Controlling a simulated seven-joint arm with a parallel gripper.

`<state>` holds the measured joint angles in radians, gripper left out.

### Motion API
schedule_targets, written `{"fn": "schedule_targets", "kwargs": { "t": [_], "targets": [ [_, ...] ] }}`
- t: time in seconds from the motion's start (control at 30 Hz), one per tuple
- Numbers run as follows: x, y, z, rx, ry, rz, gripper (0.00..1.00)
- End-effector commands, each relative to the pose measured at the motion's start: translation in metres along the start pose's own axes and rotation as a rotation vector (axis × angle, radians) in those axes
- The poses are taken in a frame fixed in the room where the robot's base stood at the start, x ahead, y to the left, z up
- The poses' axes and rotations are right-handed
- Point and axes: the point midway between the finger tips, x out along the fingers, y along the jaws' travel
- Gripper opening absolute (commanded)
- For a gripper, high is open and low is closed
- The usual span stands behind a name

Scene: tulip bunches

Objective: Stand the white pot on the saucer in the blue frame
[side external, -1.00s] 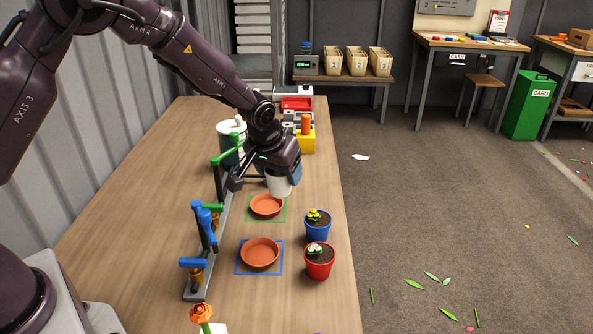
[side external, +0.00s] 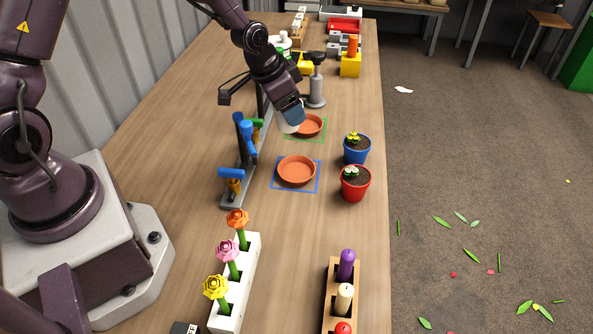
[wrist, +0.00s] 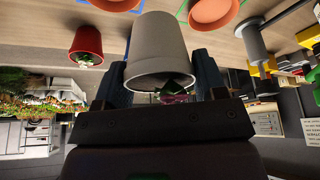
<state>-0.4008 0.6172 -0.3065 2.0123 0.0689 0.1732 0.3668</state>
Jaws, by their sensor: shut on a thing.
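My gripper (side external: 290,112) is shut on the white pot (side external: 286,125), which hangs from it above the table, apart from the saucers. In the wrist view the white pot (wrist: 163,42) fills the space between the two fingers (wrist: 163,82), with green leaves and a pink flower at its mouth. The terracotta saucer (side external: 297,169) in the blue frame (side external: 274,188) is empty and nearer the camera than the pot. A second saucer (side external: 312,126) sits in the green frame (side external: 324,140), just right of the pot and partly hidden by it.
A blue pot (side external: 356,154) and a red pot (side external: 354,188) stand right of the saucers, near the table edge. A grey rail (side external: 236,188) with blue and green taps stands left. A white flower block (side external: 240,280) and a wooden candle block (side external: 328,300) are in front.

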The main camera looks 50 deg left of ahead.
Motion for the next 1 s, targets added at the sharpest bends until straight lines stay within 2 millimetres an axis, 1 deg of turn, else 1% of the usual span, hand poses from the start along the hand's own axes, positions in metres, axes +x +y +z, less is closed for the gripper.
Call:
{"fn": "schedule_targets", "kwargs": {
  "t": [0.17, 0.3, 0.4, 0.5, 0.6, 0.67, 0.9, 1.0],
  "targets": [
    [-0.007, 0.021, -0.002, 0.328, 0.001, 0.141, 0.34],
    [-0.012, 0.045, -0.006, 0.604, 0.001, 0.255, 0.34],
    [-0.014, 0.053, -0.005, 0.752, -0.001, 0.316, 0.34],
    [-0.014, 0.053, -0.004, 0.846, -0.001, 0.354, 0.34],
    [-0.013, 0.054, -0.002, 0.904, -0.002, 0.377, 0.34],
    [-0.008, 0.054, 0.000, 0.920, -0.003, 0.386, 0.34],
    [0.032, 0.055, 0.017, 0.930, -0.004, 0.390, 0.34],
    [0.041, 0.054, 0.021, 0.928, -0.003, 0.387, 0.34]
  ]
}}
